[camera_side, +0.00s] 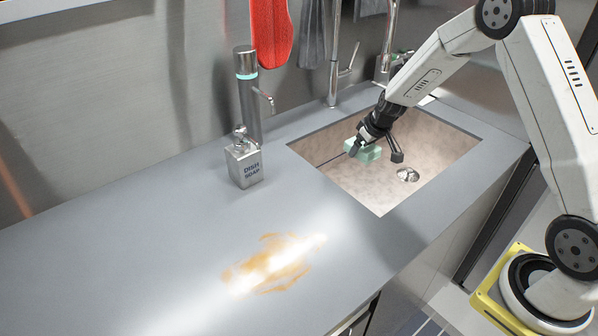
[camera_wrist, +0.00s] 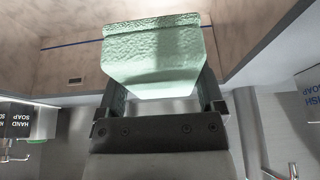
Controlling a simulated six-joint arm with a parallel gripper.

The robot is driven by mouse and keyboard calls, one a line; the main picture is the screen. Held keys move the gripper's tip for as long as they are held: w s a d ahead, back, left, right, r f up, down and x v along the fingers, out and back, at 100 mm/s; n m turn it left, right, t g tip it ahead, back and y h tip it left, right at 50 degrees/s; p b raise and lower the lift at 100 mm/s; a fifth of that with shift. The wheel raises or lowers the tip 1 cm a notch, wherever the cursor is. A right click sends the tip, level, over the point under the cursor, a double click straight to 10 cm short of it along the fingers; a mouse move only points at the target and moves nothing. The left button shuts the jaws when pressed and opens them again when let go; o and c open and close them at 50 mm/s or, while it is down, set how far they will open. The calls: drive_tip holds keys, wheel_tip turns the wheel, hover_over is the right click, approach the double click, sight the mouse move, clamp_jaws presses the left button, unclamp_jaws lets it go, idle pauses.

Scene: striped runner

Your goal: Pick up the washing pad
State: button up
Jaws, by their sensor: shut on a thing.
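The washing pad (camera_side: 369,154) is a pale green block, seen in the side view inside the sink at my gripper's end. My gripper (camera_side: 362,146) reaches down into the sink, its fingers on the pad. In the wrist view the pad (camera_wrist: 155,60) fills the top middle, between the two dark fingers of my gripper (camera_wrist: 163,100). The gripper is shut on the pad. I cannot tell whether the pad touches the sink floor.
The sink (camera_side: 440,150) is a sunken basin with a drain (camera_side: 408,174). A metal dish soap bottle (camera_side: 244,163) stands on the grey counter left of the sink. An orange-brown stain (camera_side: 270,264) lies on the counter. A tall faucet (camera_side: 335,60) rises behind the sink.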

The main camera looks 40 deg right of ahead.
drive_tip(key=shift+s+d, duration=0.2)
drive_tip(key=shift+d, duration=0.9)
